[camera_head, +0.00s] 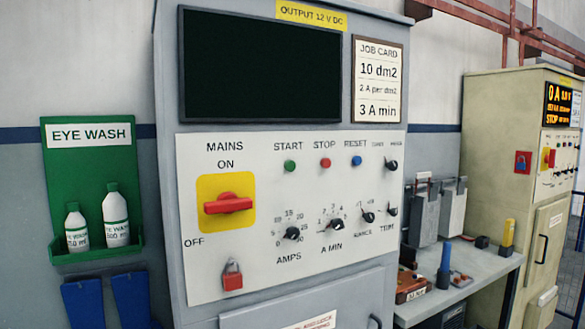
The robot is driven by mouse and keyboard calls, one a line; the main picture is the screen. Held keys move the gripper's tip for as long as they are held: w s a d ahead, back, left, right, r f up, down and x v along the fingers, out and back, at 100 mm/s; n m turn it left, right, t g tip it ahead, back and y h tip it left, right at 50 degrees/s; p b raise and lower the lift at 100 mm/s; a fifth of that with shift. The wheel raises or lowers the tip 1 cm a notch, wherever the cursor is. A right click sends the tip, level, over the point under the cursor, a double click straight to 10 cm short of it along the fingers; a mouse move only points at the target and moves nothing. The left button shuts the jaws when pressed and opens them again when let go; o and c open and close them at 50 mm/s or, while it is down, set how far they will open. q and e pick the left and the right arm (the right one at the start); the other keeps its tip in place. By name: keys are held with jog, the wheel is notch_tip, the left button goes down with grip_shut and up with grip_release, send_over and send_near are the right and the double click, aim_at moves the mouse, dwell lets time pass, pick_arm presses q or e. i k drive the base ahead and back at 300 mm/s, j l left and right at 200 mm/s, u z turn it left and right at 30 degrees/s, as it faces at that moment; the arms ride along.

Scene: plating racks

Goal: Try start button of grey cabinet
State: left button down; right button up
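The grey cabinet (170,85) stands upright in the middle of the view. Its green start button (290,165) sits on the white panel (215,275) under the START label. The red stop button (326,163) and blue reset button (357,160) are to its right. The red mains switch (228,204) on a yellow plate has its handle lying roughly level, between the ON and OFF labels. A red padlock (232,275) is on the panel below the switch. The cabinet's display (260,65) is black. Neither of my grippers shows.
A job card (378,80) is beside the display. A green eye wash station (90,190) with two bottles hangs at left. At right, a bench (470,275) holds tools, and a beige cabinet (490,150) with a lit display stands behind it.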

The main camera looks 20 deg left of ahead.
aim_at(290, 166)
jog(key=u, duration=0.25)
jog(key=i+l+u, duration=0.55)
jog(key=l+u, duration=0.3)
jog(key=i+l, duration=0.15)
jog(key=l, duration=0.2)
jog(key=i+l, duration=0.1)
jog(key=l, duration=0.25)
jog(key=i+l+u, duration=0.1)
jog(key=l, duration=0.25)
jog(key=i+l, duration=0.15)
jog(key=l, duration=0.2)
